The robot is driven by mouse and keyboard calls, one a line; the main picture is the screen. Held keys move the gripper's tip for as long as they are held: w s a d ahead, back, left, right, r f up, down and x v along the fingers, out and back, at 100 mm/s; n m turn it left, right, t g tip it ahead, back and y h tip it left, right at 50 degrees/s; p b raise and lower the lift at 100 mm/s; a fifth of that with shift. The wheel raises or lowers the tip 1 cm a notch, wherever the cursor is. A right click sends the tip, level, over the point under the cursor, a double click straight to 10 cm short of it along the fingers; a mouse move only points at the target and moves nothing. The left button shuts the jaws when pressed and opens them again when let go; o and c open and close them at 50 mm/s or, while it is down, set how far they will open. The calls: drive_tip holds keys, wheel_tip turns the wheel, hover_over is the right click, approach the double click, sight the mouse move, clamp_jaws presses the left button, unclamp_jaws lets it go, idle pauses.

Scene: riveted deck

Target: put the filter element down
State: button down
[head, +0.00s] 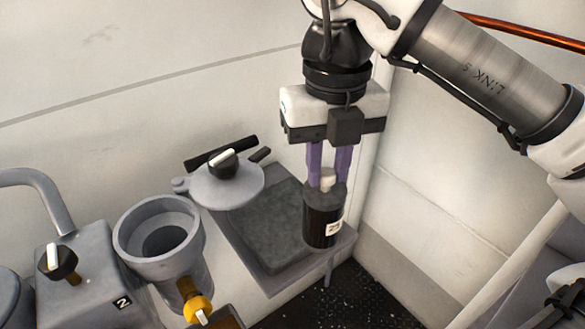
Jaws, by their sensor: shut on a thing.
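The filter element (321,222) is a dark upright cylinder with a pale label and a whitish knob on top. My gripper (328,181) points down with two purple fingers, shut on that knob. The filter element is in front of the right part of a grey shallow tray (262,232) with a dark, rough-looking floor. I cannot tell whether its bottom touches the tray or hangs just above it.
A round grey lid (222,186) with a black and white knob lies at the tray's back left. Left of the tray stands an open grey cylindrical housing (157,232), with a yellow-handled valve (198,306) below it. A grey box (88,275) marked 2 stands further left. White walls close in behind and right.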

drive_tip(key=w+a+p, duration=0.1)
drive_tip(key=w+a, duration=0.4)
drive_tip(key=w, duration=0.1)
wheel_tip(320, 180, down, 7)
drive_tip(key=p, duration=0.1)
drive_tip(key=shift+d+f, duration=0.15)
drive_tip(key=shift+d, duration=0.1)
drive_tip(key=c, duration=1.2)
unclamp_jaws()
drive_tip(key=shift+w, duration=0.1)
drive_tip(key=shift+c, duration=0.2)
wheel_tip(320, 180, up, 8)
drive_tip(key=shift+f, duration=0.1)
